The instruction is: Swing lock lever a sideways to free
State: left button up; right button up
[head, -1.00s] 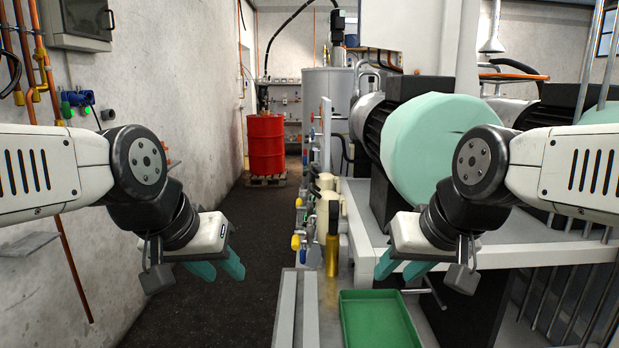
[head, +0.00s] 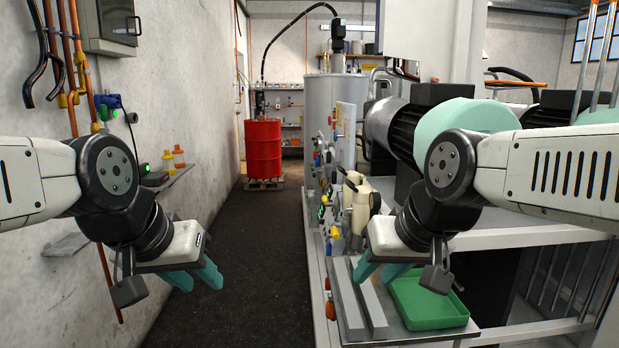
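No lock lever that I can name for sure shows in the head view; a cluster of small valves and levers with yellow, blue and red parts (head: 334,232) stands along the left edge of the bench, too small to tell apart. My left gripper (head: 196,281) hangs over the dark aisle floor with its teal fingers spread and nothing between them. My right gripper (head: 376,273) is above the bench near the green tray, its teal fingers apart and empty. Neither gripper touches a lever.
A red drum (head: 263,149) stands on a pallet at the aisle's end. A green tray (head: 430,314) and pale rails (head: 366,301) lie on the bench at front. A cream jug-like container (head: 360,208) stands behind them. A wall shelf (head: 176,180) holds bottles at left. The aisle is clear.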

aim_at(334, 173)
jog(key=j, duration=0.4)
jog(key=i+j, duration=0.15)
jog(key=j, duration=0.65)
jog(key=i+j, duration=0.25)
jog(key=i, duration=0.2)
jog(key=i+j+u, duration=0.1)
jog(key=i+j, duration=0.15)
jog(key=i, duration=0.25)
jog(key=i+l, duration=0.3)
jog(key=i, duration=0.15)
jog(key=i+l, duration=0.3)
jog(key=i, duration=0.15)
jog(key=i+l+u, duration=0.1)
jog(key=i+l, duration=0.2)
jog(key=i, duration=0.2)
